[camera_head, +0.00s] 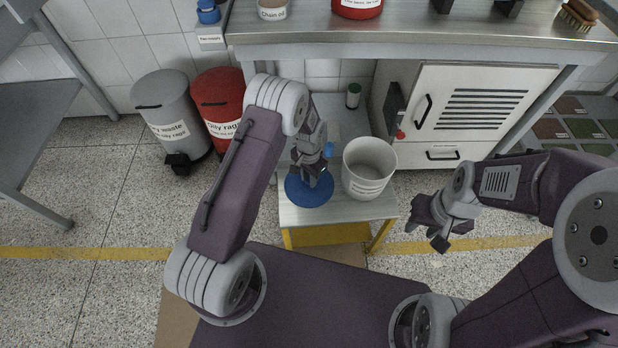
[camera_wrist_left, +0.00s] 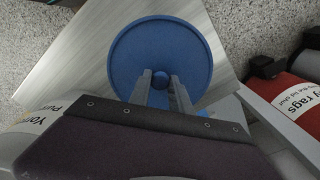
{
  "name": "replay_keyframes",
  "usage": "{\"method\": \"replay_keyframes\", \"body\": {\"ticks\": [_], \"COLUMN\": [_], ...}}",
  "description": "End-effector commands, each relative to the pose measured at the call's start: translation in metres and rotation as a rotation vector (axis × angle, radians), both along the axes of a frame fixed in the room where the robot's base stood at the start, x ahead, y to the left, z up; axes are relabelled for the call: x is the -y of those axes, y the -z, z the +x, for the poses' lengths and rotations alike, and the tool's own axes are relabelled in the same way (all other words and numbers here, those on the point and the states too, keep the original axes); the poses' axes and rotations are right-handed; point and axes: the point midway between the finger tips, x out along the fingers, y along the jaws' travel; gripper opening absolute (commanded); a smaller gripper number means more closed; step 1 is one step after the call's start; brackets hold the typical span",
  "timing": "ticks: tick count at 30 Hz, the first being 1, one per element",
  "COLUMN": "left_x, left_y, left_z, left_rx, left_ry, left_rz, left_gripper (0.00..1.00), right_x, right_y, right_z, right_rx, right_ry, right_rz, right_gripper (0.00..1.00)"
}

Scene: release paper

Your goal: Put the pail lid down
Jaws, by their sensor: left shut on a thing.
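The blue round pail lid (camera_head: 300,196) is over the left part of a small metal-topped bench (camera_head: 345,209). My left gripper (camera_head: 312,178) is above it, shut on the lid's centre knob. In the left wrist view the blue lid (camera_wrist_left: 130,60) appears flat, with its knob (camera_wrist_left: 160,81) between my two fingers. I cannot tell whether the lid touches the bench top. The white pail (camera_head: 369,185) stands upright and uncovered on the bench, right of the lid. My right gripper (camera_head: 428,222) hangs empty to the right of the bench, with its fingers apart.
A grey waste bin (camera_head: 173,115) and a red rag bin (camera_head: 220,105) stand on the floor at the left. A workbench (camera_head: 420,30) spans the back, with a white cabinet (camera_head: 470,105) below it.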

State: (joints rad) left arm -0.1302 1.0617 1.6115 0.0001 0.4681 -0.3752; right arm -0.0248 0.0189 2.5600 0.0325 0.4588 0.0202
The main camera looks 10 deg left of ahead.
Motion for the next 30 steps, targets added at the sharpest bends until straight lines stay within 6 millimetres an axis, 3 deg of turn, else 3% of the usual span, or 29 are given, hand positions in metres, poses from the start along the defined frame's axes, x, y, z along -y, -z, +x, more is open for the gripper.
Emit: {"method": "replay_keyframes", "body": {"ticks": [1,3,13,24,30], "left_x": [0.000,0.000,0.000,0.000,0.000], "left_y": [0.001,0.000,-0.005,-0.094,-0.120], "left_z": [0.000,0.000,0.000,0.001,0.000], "left_rx": [0.000,0.000,0.001,0.002,0.000], "left_ry": [0.000,0.000,0.000,0.000,0.000], "left_rz": [0.000,0.000,0.000,0.000,0.000], "left_gripper": [0.32,0.46,0.46,0.46,0.46], "right_x": [0.000,0.000,0.000,0.000,0.000], "right_y": [0.000,0.000,-0.003,-0.039,-0.046], "right_z": [0.000,0.000,0.000,0.000,0.000], "right_rx": [0.000,0.000,0.000,0.000,0.000], "right_ry": [0.000,0.000,0.000,0.000,0.000], "right_rz": [0.000,0.000,0.000,0.000,0.000], "right_gripper": [0.36,0.36,0.36,0.36,0.36]}}
